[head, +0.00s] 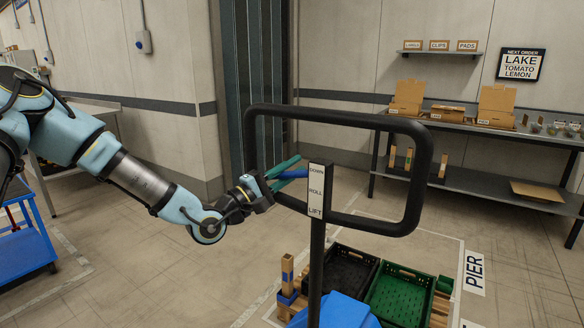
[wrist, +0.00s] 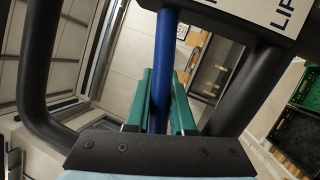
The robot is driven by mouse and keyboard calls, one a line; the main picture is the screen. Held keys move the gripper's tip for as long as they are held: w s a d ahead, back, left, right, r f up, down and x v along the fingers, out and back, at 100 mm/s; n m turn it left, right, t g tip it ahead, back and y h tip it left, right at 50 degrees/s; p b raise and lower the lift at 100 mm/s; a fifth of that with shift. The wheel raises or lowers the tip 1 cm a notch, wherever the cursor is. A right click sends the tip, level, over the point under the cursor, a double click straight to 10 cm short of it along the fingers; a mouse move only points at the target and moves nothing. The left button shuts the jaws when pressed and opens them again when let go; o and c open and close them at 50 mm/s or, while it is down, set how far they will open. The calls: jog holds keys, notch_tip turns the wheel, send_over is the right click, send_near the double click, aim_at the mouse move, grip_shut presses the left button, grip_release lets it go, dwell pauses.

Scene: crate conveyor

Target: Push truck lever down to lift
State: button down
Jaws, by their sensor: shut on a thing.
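The truck's black loop handle (head: 432,165) stands upright in the head view. A label plate (head: 316,190) on its post reads DOWN, ROLL and LIFT from top to bottom. A blue lever (head: 297,173) sticks out leftward from the plate, about level with the word DOWN. My gripper (head: 289,172), with green fingers, is shut on the blue lever inside the loop. In the wrist view the blue lever (wrist: 166,50) runs up between the green fingers (wrist: 160,98) to the plate (wrist: 265,8), of which only part shows.
Below the handle are the truck's blue body (head: 335,312), a green crate (head: 398,295) and a black crate (head: 348,272) on a wooden pallet. A shelf bench (head: 480,185) with cardboard boxes stands at the back right. A blue cart (head: 25,250) is at the left.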

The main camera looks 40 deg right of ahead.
jog(key=shift+s+f+n, duration=0.1)
jog(key=shift+f+n, duration=0.25)
jog(key=shift+n, duration=0.25)
jog(key=c, duration=0.8)
grip_release()
jog(key=shift+o, duration=0.2)
